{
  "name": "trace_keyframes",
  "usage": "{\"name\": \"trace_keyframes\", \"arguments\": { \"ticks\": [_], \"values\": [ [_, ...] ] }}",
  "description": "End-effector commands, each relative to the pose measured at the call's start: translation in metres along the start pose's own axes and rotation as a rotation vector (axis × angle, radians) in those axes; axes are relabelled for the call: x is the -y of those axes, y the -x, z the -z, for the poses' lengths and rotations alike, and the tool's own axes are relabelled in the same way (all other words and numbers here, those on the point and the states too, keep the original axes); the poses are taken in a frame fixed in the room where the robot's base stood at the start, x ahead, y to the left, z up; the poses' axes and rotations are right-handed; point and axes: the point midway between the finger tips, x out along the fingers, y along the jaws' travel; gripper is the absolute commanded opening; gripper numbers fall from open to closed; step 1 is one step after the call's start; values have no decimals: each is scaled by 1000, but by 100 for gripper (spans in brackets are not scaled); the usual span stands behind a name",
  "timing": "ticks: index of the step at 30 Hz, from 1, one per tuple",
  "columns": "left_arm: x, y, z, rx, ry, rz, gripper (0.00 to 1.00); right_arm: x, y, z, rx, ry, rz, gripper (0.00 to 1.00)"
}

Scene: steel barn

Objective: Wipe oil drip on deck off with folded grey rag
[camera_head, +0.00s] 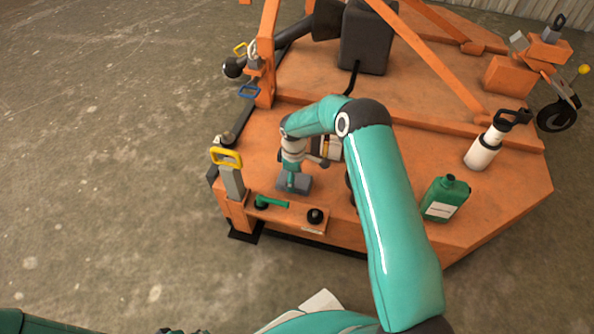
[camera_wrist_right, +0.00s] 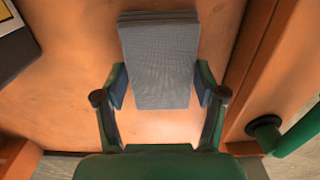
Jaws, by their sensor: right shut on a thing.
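The folded grey rag (camera_head: 303,186) lies on the orange deck (camera_head: 425,150) near its front left corner. In the right wrist view the rag (camera_wrist_right: 160,60) shows as a layered grey block between the two fingers. My right gripper (camera_head: 292,180) reaches down from above and is shut on the rag; its fingers (camera_wrist_right: 161,85) press the two side edges. The bare deck (camera_wrist_right: 60,100) around the rag looks plain orange, with a bright sheen just below it in the wrist view. I see no oil drip; the rag and my arm cover part of the deck.
A green bottle (camera_head: 445,199) and a white cylinder with black top (camera_head: 483,152) stand right of my arm. A yellow-handled post (camera_head: 228,165), a green lever (camera_head: 270,203) and a black knob (camera_head: 316,215) line the front left edge. Orange bars (camera_head: 430,60) rise behind.

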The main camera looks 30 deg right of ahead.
Motion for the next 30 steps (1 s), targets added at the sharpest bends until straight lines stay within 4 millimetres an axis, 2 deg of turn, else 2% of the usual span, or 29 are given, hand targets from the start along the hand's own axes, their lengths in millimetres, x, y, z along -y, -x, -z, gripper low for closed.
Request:
{"name": "trace_keyframes", "arguments": {
  "ticks": [7, 20, 26, 30],
  "values": [
    [-1, 2, 0, 0, 0, 0, 40, 9, 0, 0, 0, 0, 0, 42],
    [-1, 2, 0, 0, 0, 0, 40, 40, -3, 0, -1, 0, 0, 42],
    [0, -1, 0, 0, 0, 0, 40, 43, -7, 0, 2, -1, 5, 42],
    [1, -2, 0, 0, 0, 0, 40, 36, -8, 0, 3, -1, 6, 42]
  ]
}}
